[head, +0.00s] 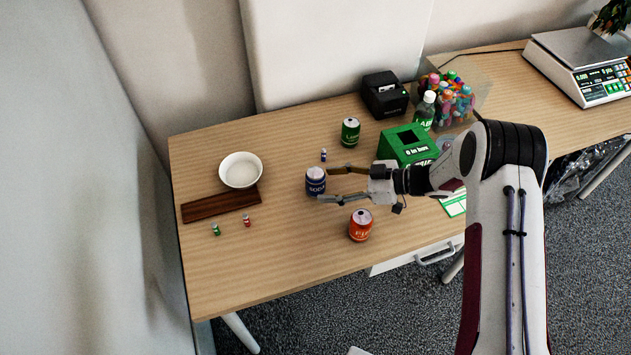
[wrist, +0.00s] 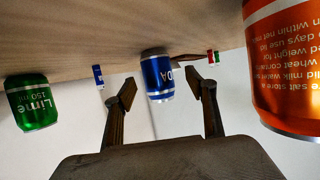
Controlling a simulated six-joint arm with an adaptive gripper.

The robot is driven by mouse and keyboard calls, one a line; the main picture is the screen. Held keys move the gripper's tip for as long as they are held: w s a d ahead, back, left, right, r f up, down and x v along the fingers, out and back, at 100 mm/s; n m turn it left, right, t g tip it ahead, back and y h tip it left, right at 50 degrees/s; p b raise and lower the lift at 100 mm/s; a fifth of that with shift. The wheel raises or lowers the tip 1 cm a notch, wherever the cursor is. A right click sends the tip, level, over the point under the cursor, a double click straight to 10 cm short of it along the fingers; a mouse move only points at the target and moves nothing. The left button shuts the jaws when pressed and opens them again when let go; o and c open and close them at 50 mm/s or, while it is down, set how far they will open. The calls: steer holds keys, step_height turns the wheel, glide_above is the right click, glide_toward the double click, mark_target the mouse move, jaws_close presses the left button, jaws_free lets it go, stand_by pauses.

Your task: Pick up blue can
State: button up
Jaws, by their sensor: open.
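The blue can (head: 316,182) stands upright on the wooden table, left of the middle in the head view. My gripper (head: 325,184) is open and comes in low from the right, with its fingertips close to the can, one on the far side and one on the near side. In the wrist view, which is upside down, the blue can (wrist: 157,78) shows between the two open fingers (wrist: 162,95). I cannot tell whether either finger touches it.
A green can (head: 350,132) stands behind my gripper and an orange can (head: 360,225) in front. A tiny blue bottle (head: 323,155) is behind the blue can. A white bowl (head: 240,170), a brown board (head: 221,205) and two tiny bottles (head: 247,219) are left. A green box (head: 408,147) stands right.

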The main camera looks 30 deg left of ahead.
mark_target(316, 182)
steer(key=shift+w+x, duration=0.2)
steer(key=shift+x, duration=2.15)
steer(key=shift+a+r, duration=0.1)
steer(key=c, duration=1)
